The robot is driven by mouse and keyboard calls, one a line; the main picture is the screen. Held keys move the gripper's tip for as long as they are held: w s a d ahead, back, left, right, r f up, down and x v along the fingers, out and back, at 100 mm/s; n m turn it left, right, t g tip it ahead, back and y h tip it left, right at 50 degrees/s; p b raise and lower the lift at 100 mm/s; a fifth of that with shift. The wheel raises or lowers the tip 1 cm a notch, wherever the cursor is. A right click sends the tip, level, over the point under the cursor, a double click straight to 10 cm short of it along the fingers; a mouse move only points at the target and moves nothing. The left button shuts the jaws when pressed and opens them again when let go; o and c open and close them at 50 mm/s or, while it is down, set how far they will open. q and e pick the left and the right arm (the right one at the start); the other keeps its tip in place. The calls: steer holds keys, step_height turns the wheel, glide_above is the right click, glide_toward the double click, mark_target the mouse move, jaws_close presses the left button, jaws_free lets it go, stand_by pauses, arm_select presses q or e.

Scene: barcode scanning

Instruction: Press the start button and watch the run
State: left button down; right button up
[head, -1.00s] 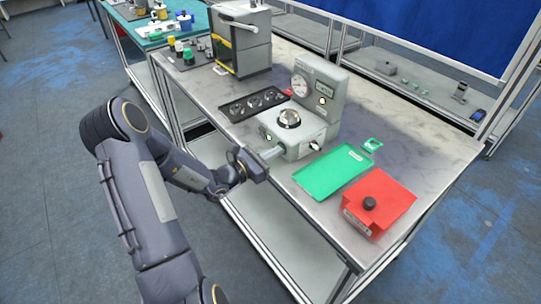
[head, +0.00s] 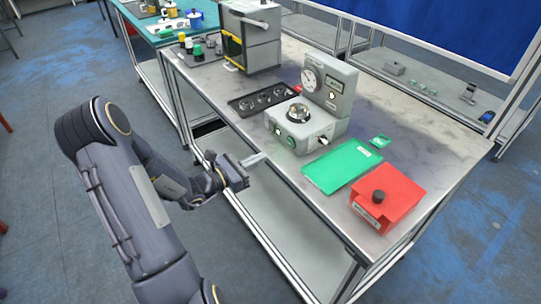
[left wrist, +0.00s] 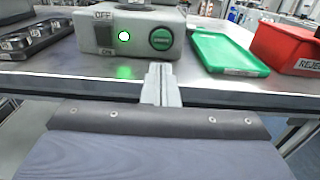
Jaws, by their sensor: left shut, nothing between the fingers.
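The grey test machine (head: 333,95) stands on the metal table, with a round dial and a small display on its upright part. A silver round part (head: 298,113) sits on top of its base. The base's front, in the left wrist view, has an OFF/ON switch (left wrist: 103,31), a lit white-green lamp (left wrist: 124,36) and a round green button (left wrist: 161,39). My left gripper (head: 262,157) is shut and empty, in front of the table edge and apart from the machine. In the left wrist view its fingers (left wrist: 160,72) point toward the green button from below. My right gripper is not seen.
A green tray (head: 341,170) and a red reject box (head: 386,198) with a black knob lie right of the machine. A black tray (head: 262,102) with round parts lies left. A grey box-shaped device (head: 250,38) stands further back. The table (head: 430,125) is bare at right.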

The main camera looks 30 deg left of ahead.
arm_select(q)
steer(key=v, duration=0.4)
steer(key=shift+r, duration=0.1)
steer(key=shift+s, duration=0.1)
steer(key=shift+d, duration=0.1)
stand_by(2.0)
steer(key=s+d+r+m+g+h, duration=0.3)
steer(key=s+d+r+m+g, duration=0.15)
steer(key=d+m, duration=0.4)
steer(key=s+d+r+m+g+h, duration=0.2)
steer(key=s+d+r+m+g, duration=0.2)
steer(key=d+m+g, duration=0.4)
steer(key=s+m+t+y, duration=0.1)
steer(key=s+m+y, duration=0.7)
steer(key=s+m, duration=0.4)
steer(key=shift+f+m, duration=0.2)
steer(key=shift+m, duration=0.35)
steer(key=shift+a+t, duration=0.15)
steer(key=shift+t, duration=0.1)
